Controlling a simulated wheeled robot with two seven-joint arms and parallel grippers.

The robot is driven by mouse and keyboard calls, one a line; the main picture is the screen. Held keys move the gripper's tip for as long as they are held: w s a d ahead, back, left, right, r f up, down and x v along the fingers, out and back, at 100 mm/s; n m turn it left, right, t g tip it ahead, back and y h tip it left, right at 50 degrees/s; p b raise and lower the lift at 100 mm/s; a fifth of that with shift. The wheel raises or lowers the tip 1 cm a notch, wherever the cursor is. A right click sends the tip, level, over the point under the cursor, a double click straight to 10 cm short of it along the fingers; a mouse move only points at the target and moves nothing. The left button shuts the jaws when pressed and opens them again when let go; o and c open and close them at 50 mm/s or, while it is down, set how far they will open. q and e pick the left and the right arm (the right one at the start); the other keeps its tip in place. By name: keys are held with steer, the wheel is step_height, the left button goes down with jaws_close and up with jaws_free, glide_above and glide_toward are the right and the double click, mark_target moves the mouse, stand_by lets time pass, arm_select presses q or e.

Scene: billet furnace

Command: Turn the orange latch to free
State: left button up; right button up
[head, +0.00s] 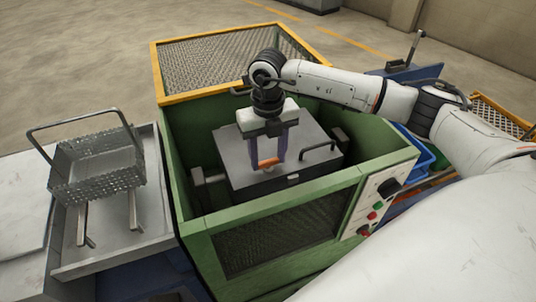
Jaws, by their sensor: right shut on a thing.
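A black handle (318,148) stands on the lid to the right of the gripper. My left gripper is not in view.
The green housing (290,200) walls surround the lid. A yellow-edged mesh guard (205,62) stands behind. A control panel (378,205) with knob and buttons is at the front right. A wire basket (97,168) sits on a metal tray (152,215) at the left.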

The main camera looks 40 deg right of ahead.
steer(key=shift+n, duration=0.4)
steer(key=n+b, duration=0.2)
steer(key=shift+w+n, duration=0.1)
steer(key=shift+n, duration=0.3)
steer(key=n+b, duration=0.2)
steer(key=n, duration=0.4)
steer(key=shift+b, duration=0.35)
steer(key=n+b, duration=0.1)
steer(key=n, duration=0.2)
steer(key=n+b, duration=0.1)
steer(key=n, duration=0.2)
steer(key=shift+r+n+b, duration=0.1)
steer(key=shift+n+b, duration=0.2)
steer(key=shift+n, duration=0.8)
